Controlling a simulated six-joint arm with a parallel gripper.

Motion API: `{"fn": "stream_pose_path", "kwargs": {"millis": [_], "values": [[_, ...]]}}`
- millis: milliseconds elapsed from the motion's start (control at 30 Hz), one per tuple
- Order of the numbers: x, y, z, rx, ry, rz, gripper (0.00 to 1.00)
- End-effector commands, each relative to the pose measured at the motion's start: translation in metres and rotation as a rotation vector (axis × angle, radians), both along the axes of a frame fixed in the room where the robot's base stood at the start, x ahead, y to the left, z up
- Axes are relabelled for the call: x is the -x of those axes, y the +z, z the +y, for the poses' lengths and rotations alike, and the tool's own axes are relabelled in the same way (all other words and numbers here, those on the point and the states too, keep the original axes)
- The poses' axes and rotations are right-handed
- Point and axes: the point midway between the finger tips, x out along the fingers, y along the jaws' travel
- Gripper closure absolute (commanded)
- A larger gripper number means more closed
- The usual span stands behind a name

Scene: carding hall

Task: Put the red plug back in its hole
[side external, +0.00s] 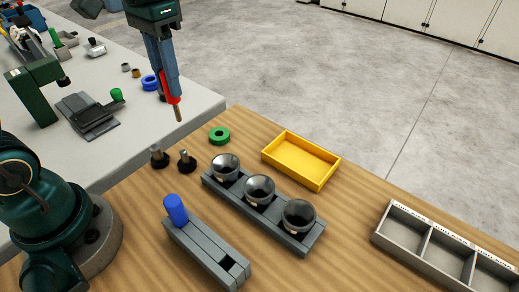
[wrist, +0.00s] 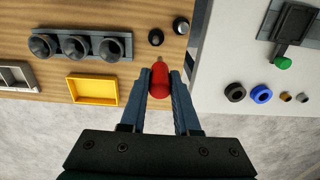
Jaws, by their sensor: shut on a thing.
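The red plug (side external: 172,99) is held in my gripper (side external: 171,92), in the air above the table, beyond the two black knobs. Its narrow brownish end points down, slightly tilted. In the wrist view, the red plug (wrist: 159,82) sits between both fingers of my gripper (wrist: 160,88). A grey block (side external: 205,250) stands at the front of the wooden table, with a blue plug (side external: 175,209) upright at its far end and a dark square opening (side external: 234,268) at its near end. The block is outside the wrist view.
A rack of three dark funnels (side external: 259,188) stands beside the block. A yellow tray (side external: 300,160), green ring (side external: 219,136), two black knobs (side external: 186,161) and grey divided box (side external: 425,243) are also on the wooden table. A grey table (side external: 205,105) with several tools adjoins it.

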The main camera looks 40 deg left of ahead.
Motion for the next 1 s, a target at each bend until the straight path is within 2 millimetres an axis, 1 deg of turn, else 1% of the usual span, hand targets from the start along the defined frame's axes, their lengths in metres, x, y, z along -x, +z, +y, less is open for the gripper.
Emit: {"fn": "stream_pose_path", "kwargs": {"millis": [67,167,267,400,500,600,733,867,1000], "values": [[0.0,0.0,0.0,0.001,-0.043,0.002,1.0],[0.002,0.0,-0.002,0.003,-0.154,0.009,1.0],[0.006,0.001,-0.015,0.005,-0.365,0.013,1.0],[0.019,0.005,-0.052,0.006,-0.774,0.016,1.0],[0.03,0.008,-0.078,0.006,-1.024,0.014,1.0],[0.042,0.01,-0.098,0.005,-1.201,0.011,1.0],[0.053,0.013,-0.116,0.003,-1.313,0.005,1.0],[0.059,0.013,-0.125,0.001,-1.357,0.0,1.0],[0.066,0.006,-0.138,0.002,-1.374,0.003,1.0]]}}
